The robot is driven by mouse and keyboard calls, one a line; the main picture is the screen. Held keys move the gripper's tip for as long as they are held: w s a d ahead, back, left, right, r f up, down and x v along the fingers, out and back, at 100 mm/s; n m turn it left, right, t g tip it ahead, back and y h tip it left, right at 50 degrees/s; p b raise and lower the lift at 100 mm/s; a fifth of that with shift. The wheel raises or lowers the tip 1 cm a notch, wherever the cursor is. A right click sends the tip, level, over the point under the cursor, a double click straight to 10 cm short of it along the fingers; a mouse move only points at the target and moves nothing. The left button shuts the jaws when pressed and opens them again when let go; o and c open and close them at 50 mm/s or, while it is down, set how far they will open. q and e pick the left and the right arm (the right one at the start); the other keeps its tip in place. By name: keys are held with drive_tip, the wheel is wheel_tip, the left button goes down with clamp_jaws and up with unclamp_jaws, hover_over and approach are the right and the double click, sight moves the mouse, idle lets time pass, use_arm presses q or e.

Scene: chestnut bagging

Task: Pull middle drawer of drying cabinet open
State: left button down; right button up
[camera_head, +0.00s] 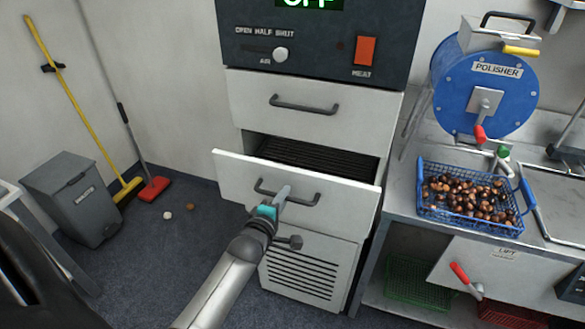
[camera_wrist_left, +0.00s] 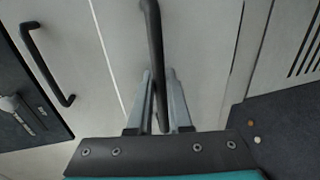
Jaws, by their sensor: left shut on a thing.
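The drying cabinet has a dark control panel (camera_head: 320,40) above its drawers. Its middle drawer (camera_head: 350,188) stands partly out, and dark slats (camera_head: 315,158) show inside it. My left gripper (camera_head: 280,196) is at this drawer's dark bar handle (camera_head: 310,200). In the left wrist view the handle (camera_wrist_left: 152,40) runs between the two fingers of my left gripper (camera_wrist_left: 160,95), which are shut on it. The top drawer (camera_head: 295,105) is closed. A vented lower panel (camera_head: 305,275) is below, partly hidden by my arm. My right gripper is not in view.
A steel bench (camera_head: 395,190) on the right bears a blue basket (camera_head: 425,205) of chestnuts and a blue polisher (camera_head: 450,85). A grey bin (camera_head: 75,190), a yellow broom (camera_head: 75,95) and a red-headed brush (camera_head: 153,190) stand at left. Two small things lie on the floor there.

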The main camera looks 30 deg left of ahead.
use_arm(q)
drive_tip(key=f+p+v, duration=0.1)
drive_tip(key=p+v, duration=0.2)
drive_tip(key=v, duration=0.5)
drive_tip(key=f+p+v, duration=0.2)
drive_tip(key=p+v, duration=0.1)
drive_tip(key=v, duration=0.5)
drive_tip(key=shift+s, duration=0.45)
drive_tip(key=shift+f, duration=0.1)
drive_tip(key=c, duration=0.8)
unclamp_jaws()
drive_tip(key=shift+c, duration=0.2)
drive_tip(key=shift+s+d, duration=0.1)
drive_tip(key=v, duration=1.5)
